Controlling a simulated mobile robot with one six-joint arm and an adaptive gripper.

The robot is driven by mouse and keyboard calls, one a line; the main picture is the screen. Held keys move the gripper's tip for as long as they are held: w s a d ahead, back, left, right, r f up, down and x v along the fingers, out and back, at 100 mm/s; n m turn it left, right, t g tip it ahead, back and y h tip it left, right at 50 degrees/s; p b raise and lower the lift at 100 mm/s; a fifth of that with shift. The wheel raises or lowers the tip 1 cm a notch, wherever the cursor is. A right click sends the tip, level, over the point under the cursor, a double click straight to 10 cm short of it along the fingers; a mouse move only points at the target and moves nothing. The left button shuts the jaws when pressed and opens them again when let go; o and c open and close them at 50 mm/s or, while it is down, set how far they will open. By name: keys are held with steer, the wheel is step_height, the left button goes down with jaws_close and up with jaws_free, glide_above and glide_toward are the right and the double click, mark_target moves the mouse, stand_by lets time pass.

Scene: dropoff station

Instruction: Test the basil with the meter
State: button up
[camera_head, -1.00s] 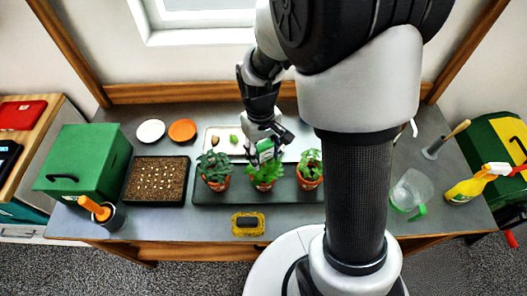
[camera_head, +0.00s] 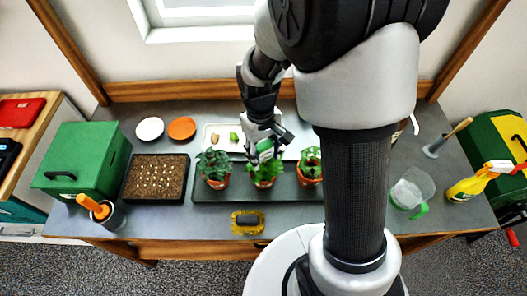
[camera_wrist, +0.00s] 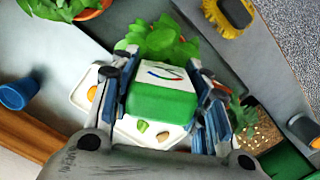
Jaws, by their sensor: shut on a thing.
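My gripper (camera_head: 265,141) is shut on the green and white meter (camera_wrist: 162,100), above and just behind the middle plant. The meter's dial side shows in the wrist view; its lower end is hidden, so I cannot tell whether it is in the soil. The middle plant, apparently the basil (camera_head: 266,170), has bright green leaves and stands in a terracotta pot. Its leaves also show in the wrist view (camera_wrist: 158,40), just beyond the meter. A darker plant (camera_head: 213,164) stands to its left and another plant (camera_head: 309,158) to its right.
The pots share a dark tray (camera_head: 240,197). A pale tray (camera_head: 212,130) with small items lies behind. A seed tray (camera_head: 156,178) and green box (camera_head: 82,165) stand left; a yellow-framed brush (camera_head: 247,222) lies in front. A clear jug (camera_head: 410,188) and spray bottle (camera_head: 470,185) stand right.

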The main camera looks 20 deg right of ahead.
steer(key=shift+f, duration=0.1)
steer(key=shift+f+b, duration=0.4)
steer(key=shift+f, duration=0.15)
steer(key=shift+f, duration=0.15)
stand_by(0.4)
steer(key=shift+f+b, duration=0.4)
stand_by(1.6)
steer(key=o, duration=1.3)
steer(key=shift+c, duration=0.2)
